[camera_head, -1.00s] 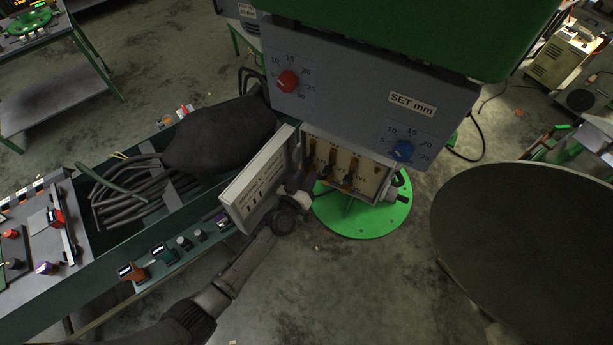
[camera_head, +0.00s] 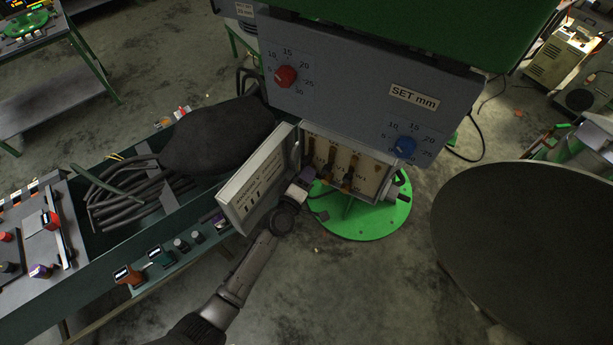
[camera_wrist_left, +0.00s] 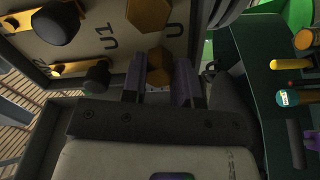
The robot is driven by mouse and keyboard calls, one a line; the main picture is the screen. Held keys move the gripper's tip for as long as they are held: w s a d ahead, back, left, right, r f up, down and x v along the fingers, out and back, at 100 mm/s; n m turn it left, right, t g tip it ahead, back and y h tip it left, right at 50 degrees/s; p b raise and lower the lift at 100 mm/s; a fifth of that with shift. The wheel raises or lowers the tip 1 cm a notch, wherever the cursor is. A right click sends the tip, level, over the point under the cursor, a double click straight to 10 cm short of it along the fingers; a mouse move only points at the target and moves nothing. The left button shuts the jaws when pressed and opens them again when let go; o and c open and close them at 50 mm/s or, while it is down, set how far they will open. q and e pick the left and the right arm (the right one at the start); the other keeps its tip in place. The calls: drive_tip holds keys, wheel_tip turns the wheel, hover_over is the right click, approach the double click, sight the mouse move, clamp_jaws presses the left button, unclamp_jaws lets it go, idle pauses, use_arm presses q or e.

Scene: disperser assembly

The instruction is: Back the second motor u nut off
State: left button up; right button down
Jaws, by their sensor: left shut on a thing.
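The open terminal box (camera_head: 366,184) is on the front of the grey machine housing, with brass strips and dark posts inside. In the left wrist view a brass hex nut (camera_wrist_left: 159,66) sits between the two purple fingers of my left gripper (camera_wrist_left: 160,82), which is shut on it. A second brass hex nut (camera_wrist_left: 148,13) is just above it in that picture, by the U1 marking. In the head view my left gripper (camera_head: 303,180) reaches into the box's lower left side, and its fingertips are too small to make out. My right gripper is not in view.
The box's open lid (camera_head: 252,188) stands close left of my gripper. The housing (camera_head: 350,85) with red and blue dials overhangs the box. A green trough (camera_head: 105,265) with dark hoses is at left. A large dark round surface (camera_head: 525,240) is at right. A green round base (camera_head: 365,220) is below.

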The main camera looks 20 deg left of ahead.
use_arm(q)
drive_tip(key=shift+r+n+b, duration=0.2)
drive_tip(key=shift+n+b, duration=0.15)
drive_tip(key=shift+n, duration=3.55)
drive_tip(key=o, duration=0.9)
drive_tip(key=shift+s, duration=0.1)
drive_tip(key=s, duration=0.4)
drive_tip(key=s+a+b, duration=0.1)
drive_tip(key=s, duration=0.8)
drive_tip(key=shift+s+a+b, duration=0.3)
